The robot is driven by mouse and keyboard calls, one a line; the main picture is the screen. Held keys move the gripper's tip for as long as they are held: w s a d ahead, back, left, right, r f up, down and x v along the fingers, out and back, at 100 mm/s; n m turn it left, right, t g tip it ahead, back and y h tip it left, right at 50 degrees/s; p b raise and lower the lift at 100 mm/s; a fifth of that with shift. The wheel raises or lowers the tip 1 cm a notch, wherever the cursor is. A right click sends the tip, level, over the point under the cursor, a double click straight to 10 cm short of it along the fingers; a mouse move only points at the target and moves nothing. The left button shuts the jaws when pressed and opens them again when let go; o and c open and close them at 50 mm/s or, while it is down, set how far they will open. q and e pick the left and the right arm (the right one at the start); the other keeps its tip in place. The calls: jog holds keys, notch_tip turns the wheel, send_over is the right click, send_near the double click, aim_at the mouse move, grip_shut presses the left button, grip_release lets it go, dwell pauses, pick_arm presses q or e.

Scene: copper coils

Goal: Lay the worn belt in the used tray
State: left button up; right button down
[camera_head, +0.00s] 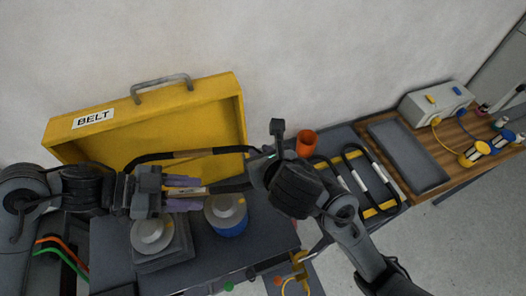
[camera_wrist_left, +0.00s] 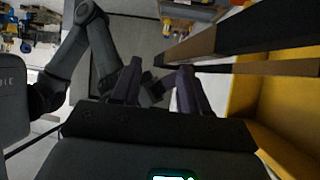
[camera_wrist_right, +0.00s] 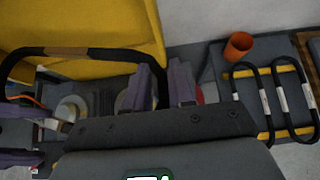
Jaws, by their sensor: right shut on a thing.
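The worn belt (camera_head: 205,152) is a black loop with brown patches. It hangs in front of the yellow housing marked BELT (camera_head: 120,85). My right gripper (camera_wrist_right: 162,78) is shut on the belt's right end, its fingertips on either side of it; in the head view its jaws are mostly hidden by my arm. My left gripper (camera_head: 195,192) is at the belt's left side. Its purple fingers stand apart in the left wrist view (camera_wrist_left: 158,80), where the belt (camera_wrist_left: 240,48) crosses to their right. A flat grey tray (camera_head: 375,127) lies on the wooden bench at right; no label is readable.
A grey pulley (camera_head: 150,235) and a blue-based pulley (camera_head: 228,215) stand below the belt. Black belts with white tags (camera_head: 362,170) lie to the right, beside an orange cup (camera_head: 306,142).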

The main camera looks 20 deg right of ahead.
pick_arm(q)
jog(key=shift+o, duration=0.2)
pick_arm(e)
jog(key=shift+w+d, duration=0.1)
jog(key=shift+d, duration=0.1)
pick_arm(q)
jog(key=shift+a, duration=0.15)
